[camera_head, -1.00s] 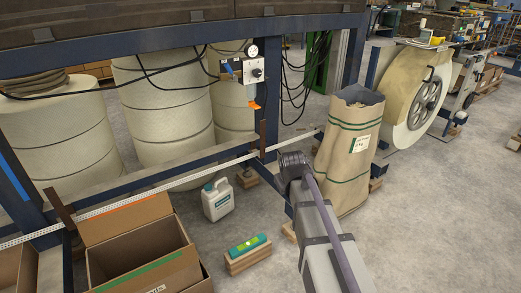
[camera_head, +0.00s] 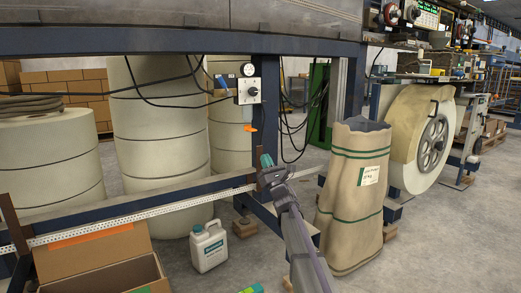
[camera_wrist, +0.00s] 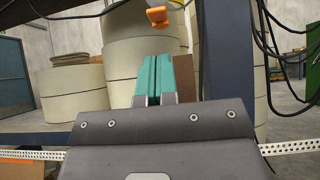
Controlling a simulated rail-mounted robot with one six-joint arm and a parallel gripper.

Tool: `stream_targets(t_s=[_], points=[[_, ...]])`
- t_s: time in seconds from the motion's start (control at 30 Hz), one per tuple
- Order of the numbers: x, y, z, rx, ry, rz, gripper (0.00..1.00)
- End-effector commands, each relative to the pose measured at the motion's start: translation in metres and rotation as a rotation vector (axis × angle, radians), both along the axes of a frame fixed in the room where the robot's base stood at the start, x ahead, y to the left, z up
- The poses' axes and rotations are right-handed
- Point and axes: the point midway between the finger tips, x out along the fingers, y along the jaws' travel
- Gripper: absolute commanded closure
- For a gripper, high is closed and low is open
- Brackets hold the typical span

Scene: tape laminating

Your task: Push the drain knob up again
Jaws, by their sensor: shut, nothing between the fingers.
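A small orange piece (camera_head: 249,128), which looks like the drain knob, hangs below a grey control box (camera_head: 249,90) on the frame. In the wrist view the orange piece (camera_wrist: 157,17) is at the top edge, above and apart from my fingertips. My gripper (camera_head: 266,160) is below and slightly right of it in the head view. Its teal fingers (camera_wrist: 153,78) are pressed together with nothing between them, and they point up. The upper mount of the orange piece is cut off in the wrist view.
A blue post (camera_wrist: 226,55) stands just right of my fingers, with loose black cables (camera_head: 287,115) beyond. A perforated rail (camera_head: 165,208) crosses low. A paper sack (camera_head: 350,200) stands right of my arm; a white jug (camera_head: 208,247) stands on the floor.

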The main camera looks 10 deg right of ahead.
Motion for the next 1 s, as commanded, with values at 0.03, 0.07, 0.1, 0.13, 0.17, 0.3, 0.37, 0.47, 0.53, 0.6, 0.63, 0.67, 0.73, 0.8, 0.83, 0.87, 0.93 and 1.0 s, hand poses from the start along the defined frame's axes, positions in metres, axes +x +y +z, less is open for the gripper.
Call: stream_targets(t_s=[0.03, 0.07, 0.1, 0.13, 0.17, 0.3, 0.37, 0.47, 0.53, 0.6, 0.63, 0.67, 0.73, 0.8, 0.83, 0.87, 0.93, 1.0], points=[[0.004, 0.001, 0.007, 0.001, 0.000, 0.001, 1.00], [0.007, 0.002, 0.011, 0.001, 0.000, 0.001, 1.00], [0.011, 0.004, 0.015, 0.001, 0.001, 0.001, 1.00], [0.014, 0.005, 0.020, 0.001, 0.001, 0.001, 1.00], [0.018, 0.007, 0.024, 0.002, 0.002, 0.002, 1.00], [0.037, 0.014, 0.046, 0.002, 0.003, 0.001, 1.00], [0.045, 0.017, 0.054, 0.002, 0.003, 0.001, 1.00], [0.056, 0.021, 0.064, 0.002, 0.003, 0.001, 1.00], [0.060, 0.023, 0.068, 0.003, 0.003, 0.001, 1.00], [0.063, 0.024, 0.068, 0.003, 0.003, 0.001, 1.00], [0.063, 0.025, 0.068, 0.003, 0.003, 0.001, 1.00], [0.063, 0.025, 0.068, 0.003, 0.003, 0.001, 1.00], [0.063, 0.025, 0.067, 0.003, 0.003, 0.001, 1.00], [0.063, 0.025, 0.067, 0.003, 0.003, 0.001, 1.00], [0.063, 0.025, 0.067, 0.003, 0.003, 0.001, 1.00], [0.062, 0.025, 0.067, 0.003, 0.003, 0.001, 1.00], [0.062, 0.025, 0.070, 0.003, 0.003, 0.001, 1.00], [0.062, 0.024, 0.080, 0.003, 0.003, 0.001, 1.00]])
